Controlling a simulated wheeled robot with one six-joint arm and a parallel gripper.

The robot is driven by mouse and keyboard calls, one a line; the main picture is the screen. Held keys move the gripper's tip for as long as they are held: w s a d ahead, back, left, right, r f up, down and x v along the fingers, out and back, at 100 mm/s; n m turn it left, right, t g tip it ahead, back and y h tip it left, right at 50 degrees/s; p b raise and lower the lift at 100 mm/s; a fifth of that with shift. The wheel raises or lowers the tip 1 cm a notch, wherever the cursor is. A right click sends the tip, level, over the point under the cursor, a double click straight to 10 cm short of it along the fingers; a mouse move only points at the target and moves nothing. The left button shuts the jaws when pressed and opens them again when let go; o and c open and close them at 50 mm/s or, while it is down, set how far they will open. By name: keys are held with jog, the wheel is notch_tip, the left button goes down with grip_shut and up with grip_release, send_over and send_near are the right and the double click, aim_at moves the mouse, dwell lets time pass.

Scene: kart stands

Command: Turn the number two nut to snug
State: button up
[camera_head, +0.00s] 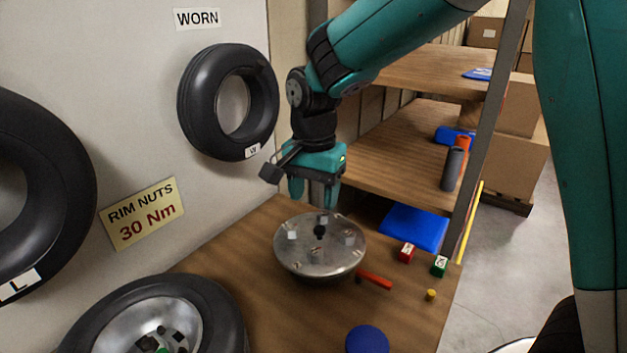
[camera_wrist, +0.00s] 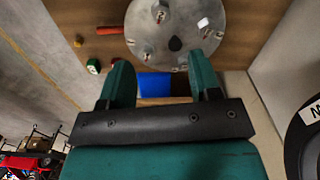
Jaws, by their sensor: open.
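A round metal rim plate (camera_head: 300,264) lies on the wooden bench, and it also shows in the wrist view (camera_wrist: 140,30). Several small nuts stand on it around a dark central knob (camera_head: 320,231). One nut (camera_head: 291,235) has a pale white face; another nut (camera_head: 316,256) is at the near side. I cannot read which nut is number two. My gripper (camera_head: 314,203) is open and points down above the far edge of the plate, with nothing seen between its fingers. In the wrist view my gripper (camera_wrist: 160,68) has its fingers spread apart at the plate's edge.
A red rod (camera_head: 375,280), red block (camera_head: 407,253), green block (camera_head: 440,266) and yellow peg (camera_head: 431,295) lie right of the plate. A blue disc (camera_head: 367,340) is in front. A wheel (camera_head: 160,320) sits at near left. A shelf (camera_head: 410,140) stands behind.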

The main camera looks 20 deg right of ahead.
jog(key=shift+r, duration=1.6)
jog(key=s+a+n+y, duration=0.2)
jog(key=s+n, duration=0.6)
jog(key=s, duration=0.3)
jog(key=s+a+r+n+y, duration=0.1)
jog(key=s+a+n+y, duration=0.1)
jog(key=s+n, duration=0.6)
jog(key=s, duration=0.3)
jog(key=shift+s+r+n, duration=0.15)
jog(key=shift+s+n, duration=0.15)
jog(key=shift+s, duration=0.05)
jog(key=shift+a, duration=0.1)
